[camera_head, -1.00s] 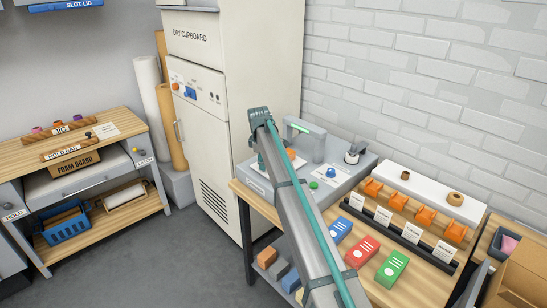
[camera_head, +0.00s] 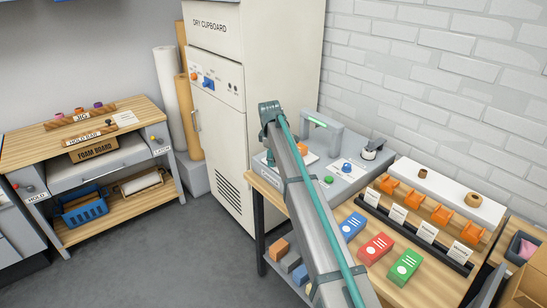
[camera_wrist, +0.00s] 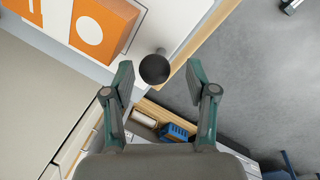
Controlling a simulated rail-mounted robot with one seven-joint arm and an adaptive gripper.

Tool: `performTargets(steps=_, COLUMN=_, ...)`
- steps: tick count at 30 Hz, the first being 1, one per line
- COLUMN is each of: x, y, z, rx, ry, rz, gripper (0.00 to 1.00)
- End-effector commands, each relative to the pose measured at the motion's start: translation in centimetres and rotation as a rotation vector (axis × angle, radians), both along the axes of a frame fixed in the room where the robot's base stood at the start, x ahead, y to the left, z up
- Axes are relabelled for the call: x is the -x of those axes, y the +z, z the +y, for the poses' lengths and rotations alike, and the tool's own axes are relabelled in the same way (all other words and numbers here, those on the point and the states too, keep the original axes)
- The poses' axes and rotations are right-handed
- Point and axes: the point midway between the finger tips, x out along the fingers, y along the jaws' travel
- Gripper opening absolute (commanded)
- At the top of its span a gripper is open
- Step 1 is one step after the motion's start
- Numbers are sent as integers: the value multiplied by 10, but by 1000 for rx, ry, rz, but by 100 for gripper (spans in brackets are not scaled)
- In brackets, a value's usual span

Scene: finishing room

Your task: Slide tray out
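A grey tray-like panel (camera_head: 100,163) sits under the top of the left bench, flush in its frame, between the tags HOLD (camera_head: 37,196) and LATCH (camera_head: 158,140). I cannot tell for sure that it is the tray. My gripper (camera_wrist: 158,84) is open in the wrist view, its two fingers apart with nothing clasped. A dark round knob (camera_wrist: 154,68) shows between and just beyond the fingertips, near the edge of a pale surface. Contact cannot be told. In the head view my arm hides the fingers, by the grey machine (camera_head: 335,175) on the right bench.
An orange block with white marks (camera_wrist: 102,24) lies close to the upper left of the knob. Blue, red (camera_head: 376,249) and green boxes stand on the right bench. The dry cupboard (camera_head: 250,100) stands behind. Open grey floor (camera_head: 165,250) lies between the benches.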

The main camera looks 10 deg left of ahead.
Motion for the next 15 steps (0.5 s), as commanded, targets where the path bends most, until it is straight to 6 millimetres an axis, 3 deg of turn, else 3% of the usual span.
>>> performTargets(steps=8, x=0, y=8, z=0, rx=0, ry=0, rz=-2, gripper=57)
performTargets(steps=15, x=7, y=45, z=0, rx=-1, ry=0, rz=-3, gripper=57)
